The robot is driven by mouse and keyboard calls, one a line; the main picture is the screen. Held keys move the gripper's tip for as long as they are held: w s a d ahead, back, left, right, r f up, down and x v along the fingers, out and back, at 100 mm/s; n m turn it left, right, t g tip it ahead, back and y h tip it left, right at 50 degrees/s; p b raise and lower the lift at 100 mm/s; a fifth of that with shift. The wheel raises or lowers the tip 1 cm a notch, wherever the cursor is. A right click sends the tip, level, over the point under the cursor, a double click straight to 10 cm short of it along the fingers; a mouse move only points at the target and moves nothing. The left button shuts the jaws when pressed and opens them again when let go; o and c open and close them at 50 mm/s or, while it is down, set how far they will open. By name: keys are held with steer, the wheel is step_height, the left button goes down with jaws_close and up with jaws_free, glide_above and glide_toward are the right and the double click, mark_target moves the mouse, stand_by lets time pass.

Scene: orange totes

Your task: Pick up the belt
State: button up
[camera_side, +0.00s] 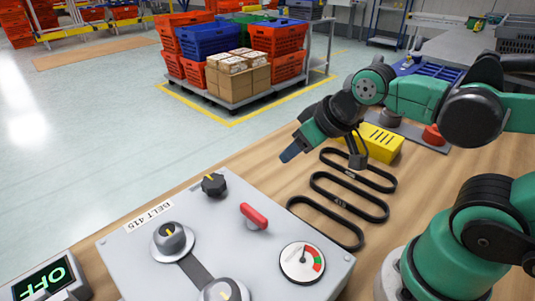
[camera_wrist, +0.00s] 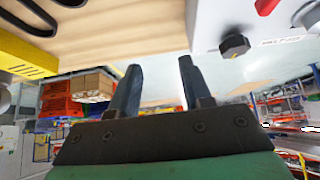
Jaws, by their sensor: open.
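Three black looped belts lie flat on the wooden table in the side view: a back belt (camera_side: 384,190), a middle belt (camera_side: 340,205) and a front belt (camera_side: 350,229). The front belt lies close beside the grey control box. In the wrist view, parts of black belts (camera_wrist: 38,13) show at the upper left corner. My gripper (camera_side: 290,155) is above the table, left of the belts and away from them. Its two dark fingers (camera_wrist: 159,66) are apart with nothing between them.
The grey control box (camera_side: 140,255), labelled BELT 415, has knobs, a red handle (camera_side: 253,217) and a gauge (camera_side: 302,262). A yellow block (camera_side: 374,146) stands behind the belts. An OFF display (camera_side: 42,279) is at lower left.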

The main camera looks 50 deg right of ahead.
steer(key=g, duration=0.7)
glide_above(352, 185)
step_height(352, 185, down, 8)
steer(key=shift+f, duration=2.8)
jaws_close()
